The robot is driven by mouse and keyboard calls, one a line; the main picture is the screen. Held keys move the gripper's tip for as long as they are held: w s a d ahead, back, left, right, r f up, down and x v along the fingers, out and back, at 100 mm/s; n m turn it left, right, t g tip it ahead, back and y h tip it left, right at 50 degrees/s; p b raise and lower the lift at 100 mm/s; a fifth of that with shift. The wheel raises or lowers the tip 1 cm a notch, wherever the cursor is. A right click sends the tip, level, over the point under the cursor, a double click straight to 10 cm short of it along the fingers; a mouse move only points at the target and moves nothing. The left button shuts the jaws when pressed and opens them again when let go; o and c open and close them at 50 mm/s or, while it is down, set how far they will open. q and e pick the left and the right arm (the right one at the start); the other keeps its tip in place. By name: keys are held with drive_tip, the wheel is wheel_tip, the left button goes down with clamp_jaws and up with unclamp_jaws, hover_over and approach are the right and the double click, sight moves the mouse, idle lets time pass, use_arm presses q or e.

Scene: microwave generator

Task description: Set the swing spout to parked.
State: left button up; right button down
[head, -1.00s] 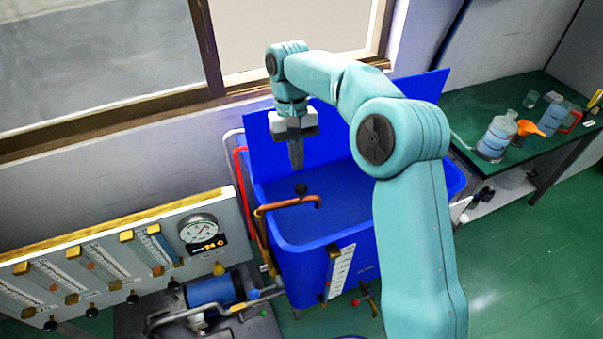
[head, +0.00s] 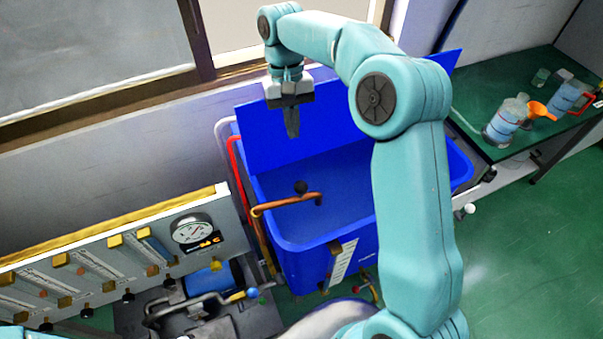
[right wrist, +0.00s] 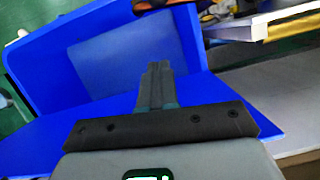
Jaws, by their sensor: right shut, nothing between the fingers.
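The swing spout (head: 285,201) is a copper-coloured pipe with a dark round knob (head: 300,187) on it. It reaches from the left rim over the blue tub (head: 305,238), its short end turned down inside the tub. My right gripper (head: 292,130) points down in front of the tub's raised blue back panel, above and apart from the knob. It is shut and empty. My left gripper is not in view.
A gauge panel (head: 110,245) and a blue cylinder (head: 208,280) with pipes stand left of the tub. A green bench (head: 530,110) with bottles and an orange funnel (head: 540,110) is at right. A window and wall lie behind.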

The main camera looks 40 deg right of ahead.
sight(288, 199)
drive_tip(key=s+a+f+p, duration=0.1)
drive_tip(key=s+a+f, duration=0.1)
drive_tip(key=s+f, duration=0.4)
drive_tip(key=w+x, duration=0.1)
drive_tip(key=x, duration=0.3)
drive_tip(key=shift+f+p, duration=0.35)
drive_tip(key=shift+f, duration=0.05)
drive_tip(key=shift+s+r, duration=0.1)
drive_tip(key=shift+s, duration=0.15)
